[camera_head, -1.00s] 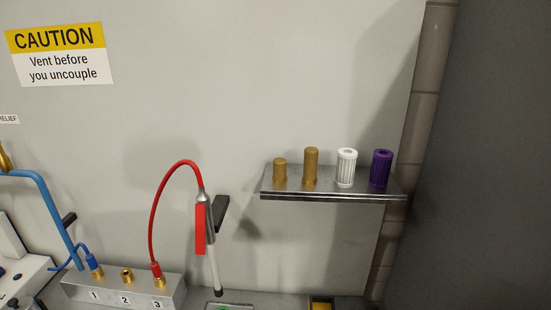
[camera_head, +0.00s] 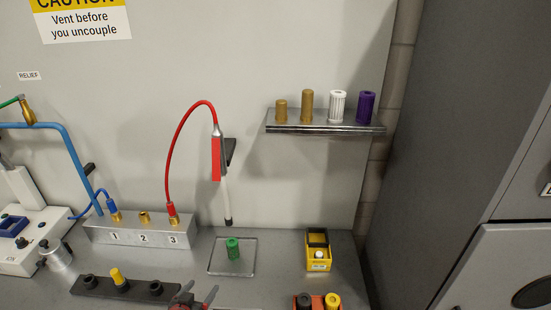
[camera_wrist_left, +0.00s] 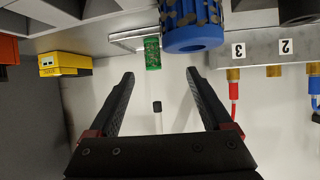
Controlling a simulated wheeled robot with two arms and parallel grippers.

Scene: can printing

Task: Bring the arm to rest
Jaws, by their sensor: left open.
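My left gripper (camera_head: 197,292) shows at the bottom edge of the head view, in front of the bench fixtures; only its tips and a small part show. In the left wrist view its two dark fingers (camera_wrist_left: 160,76) stand wide apart with nothing gripped between them. That view is upside down. A blue ribbed cylinder (camera_wrist_left: 195,37) stands beyond the tip of the finger on the right of that view, outside the jaws. My right gripper is in neither view.
A numbered metal block (camera_head: 144,237) carries brass fittings and hoses. A green cylinder (camera_head: 233,248) stands on a clear plate (camera_head: 218,263). A yellow box (camera_head: 318,257) is to the right. A wall shelf (camera_head: 325,127) holds several cylinders. A grey cabinet (camera_head: 450,110) bounds the right.

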